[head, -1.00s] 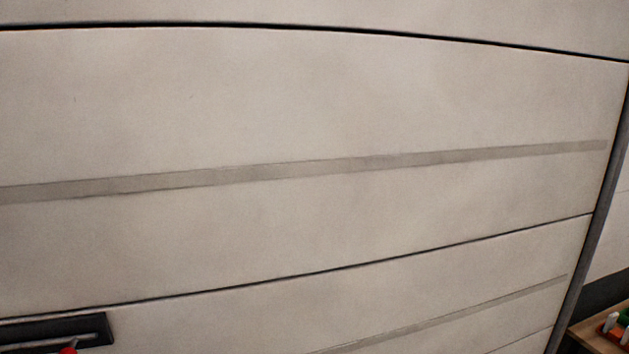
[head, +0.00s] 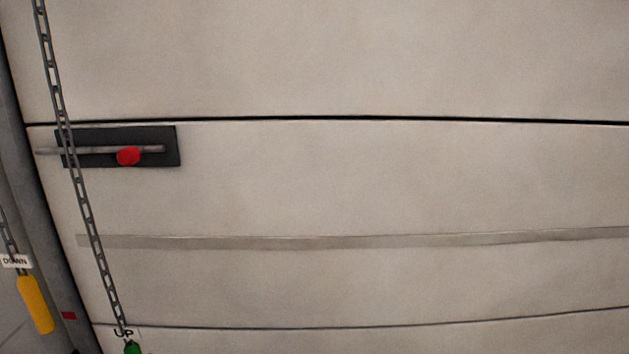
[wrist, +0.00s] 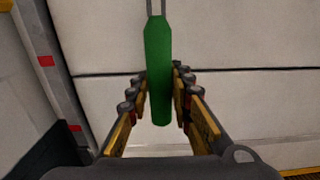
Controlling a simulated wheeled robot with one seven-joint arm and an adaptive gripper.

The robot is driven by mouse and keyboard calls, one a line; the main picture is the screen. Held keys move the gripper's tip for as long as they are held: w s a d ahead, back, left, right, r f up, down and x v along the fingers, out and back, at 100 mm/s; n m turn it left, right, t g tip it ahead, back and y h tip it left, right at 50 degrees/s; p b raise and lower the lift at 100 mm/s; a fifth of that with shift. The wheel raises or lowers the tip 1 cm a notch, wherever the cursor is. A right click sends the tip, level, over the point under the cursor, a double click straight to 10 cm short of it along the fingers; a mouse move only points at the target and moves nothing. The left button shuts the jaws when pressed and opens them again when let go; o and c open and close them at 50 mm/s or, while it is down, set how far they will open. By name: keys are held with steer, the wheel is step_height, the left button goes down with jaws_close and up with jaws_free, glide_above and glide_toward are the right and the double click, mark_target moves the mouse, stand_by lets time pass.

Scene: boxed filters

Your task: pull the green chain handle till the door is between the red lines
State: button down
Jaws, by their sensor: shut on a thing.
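The green chain handle (wrist: 157,70) hangs from its chain in the wrist view, between the two fingers of my gripper (wrist: 160,100). My gripper is shut on it. In the head view only the top of the green handle (head: 132,348) shows at the bottom edge, under an "UP" label, and my gripper is out of that view. The pale panelled door (head: 380,180) fills most of the head view. Two red marks (wrist: 45,61) sit on the left door post in the wrist view; one red mark (head: 68,315) shows in the head view.
A yellow handle (head: 36,304) with a "DOWN" label hangs on another chain at the far left. A dark latch plate (head: 170,134) with a red knob (head: 128,156) is on the door behind the green handle's chain (head: 84,205).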

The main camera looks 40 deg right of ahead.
step_height(320, 180, down, 8)
steer(key=b, duration=0.4)
steer(key=shift+f, duration=0.15)
stand_by(1.7)
step_height(320, 180, up, 24)
steer(key=p, duration=1.7)
step_height(320, 180, down, 12)
steer(key=b, duration=0.7)
stand_by(0.7)
